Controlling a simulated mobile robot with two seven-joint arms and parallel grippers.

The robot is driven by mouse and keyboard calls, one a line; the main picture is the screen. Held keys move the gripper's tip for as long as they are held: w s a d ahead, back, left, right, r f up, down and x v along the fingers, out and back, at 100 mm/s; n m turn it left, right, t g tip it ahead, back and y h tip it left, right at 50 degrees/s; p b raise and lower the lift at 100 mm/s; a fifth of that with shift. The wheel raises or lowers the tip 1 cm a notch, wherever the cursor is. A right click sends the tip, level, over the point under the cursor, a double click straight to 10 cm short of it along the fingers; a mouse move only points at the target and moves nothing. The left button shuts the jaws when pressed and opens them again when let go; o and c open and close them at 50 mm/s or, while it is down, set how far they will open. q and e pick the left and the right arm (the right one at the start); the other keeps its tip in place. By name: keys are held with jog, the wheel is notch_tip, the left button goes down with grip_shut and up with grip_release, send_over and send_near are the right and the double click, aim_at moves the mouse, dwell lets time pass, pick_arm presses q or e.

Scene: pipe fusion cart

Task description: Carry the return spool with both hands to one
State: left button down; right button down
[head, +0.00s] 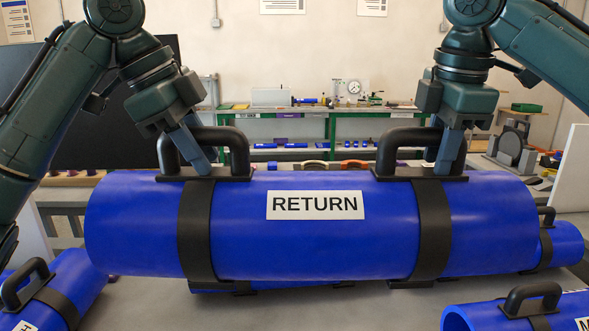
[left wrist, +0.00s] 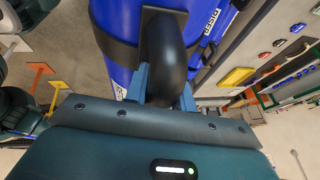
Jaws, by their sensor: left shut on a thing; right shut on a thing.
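The return spool (head: 310,245) is a thick blue pipe with a white RETURN label. It has two black bands, each with a black handle on top. It is held level across the middle of the head view. My left gripper (head: 203,158) is shut on the left handle (head: 238,150); the left wrist view shows its fingers on either side of that handle (left wrist: 165,50). My right gripper (head: 447,160) is shut on the right handle (head: 398,148). The spool hides much of what lies behind and beneath it.
Other blue spools with black handles lie at lower left (head: 65,290), lower right (head: 530,310) and behind the right end (head: 565,245). A grey surface (head: 370,310) shows below. A green-framed bench (head: 330,125) stands at the back wall, with a dark panel (head: 90,120) at left.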

pick_arm(q)
jog(key=shift+a+r, duration=0.1)
jog(key=shift+a, duration=0.05)
pick_arm(e)
jog(key=shift+d, duration=0.15)
